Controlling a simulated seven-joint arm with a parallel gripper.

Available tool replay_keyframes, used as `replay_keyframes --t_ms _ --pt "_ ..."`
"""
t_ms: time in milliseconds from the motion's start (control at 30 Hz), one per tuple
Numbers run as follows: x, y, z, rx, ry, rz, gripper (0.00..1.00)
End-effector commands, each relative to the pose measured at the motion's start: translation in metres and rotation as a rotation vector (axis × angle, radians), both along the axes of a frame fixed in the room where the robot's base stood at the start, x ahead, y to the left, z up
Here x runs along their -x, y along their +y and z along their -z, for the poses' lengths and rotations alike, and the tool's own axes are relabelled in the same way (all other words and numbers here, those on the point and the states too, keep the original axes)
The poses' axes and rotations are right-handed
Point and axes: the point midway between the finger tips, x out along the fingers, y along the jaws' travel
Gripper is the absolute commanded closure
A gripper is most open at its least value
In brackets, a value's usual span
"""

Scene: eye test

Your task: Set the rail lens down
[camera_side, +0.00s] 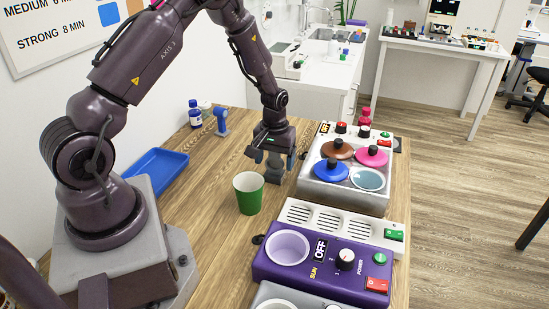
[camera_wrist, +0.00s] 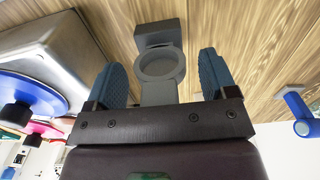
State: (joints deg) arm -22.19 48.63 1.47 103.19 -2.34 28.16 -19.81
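The rail lens appears to be the grey ring-shaped piece (camera_wrist: 149,81) with a block foot, seen between my fingers in the wrist view. In the side view its grey lower part (camera_side: 273,175) shows below my gripper and appears to stand upright on the wooden table (camera_side: 222,165). My gripper (camera_side: 272,155) is above and around it. In the wrist view my gripper (camera_wrist: 163,80) is open, with a blue-padded finger on each side and a gap between each finger and the grey piece. Its upper part is hidden by the fingers in the side view.
A green cup (camera_side: 249,198) stands in front of the grey piece. A hotplate unit with coloured lids (camera_side: 345,193) is close on its right, and a purple device (camera_side: 320,262) is nearer the camera. A blue stand (camera_side: 221,122), blue tray (camera_side: 155,172) and bottle (camera_side: 195,115) are to the left.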

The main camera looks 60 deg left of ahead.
Motion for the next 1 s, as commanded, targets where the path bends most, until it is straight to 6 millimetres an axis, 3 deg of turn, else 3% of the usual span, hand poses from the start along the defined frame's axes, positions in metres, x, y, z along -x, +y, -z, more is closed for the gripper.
replay_keyframes --t_ms 267,700,1000 --pt "0.000 0.000 -0.008 -0.001 -0.003 0.000 0.22" --pt "-0.001 0.000 -0.094 -0.002 -0.005 0.001 0.22" --pt "0.000 -0.003 -0.129 -0.003 -0.010 0.011 0.22"
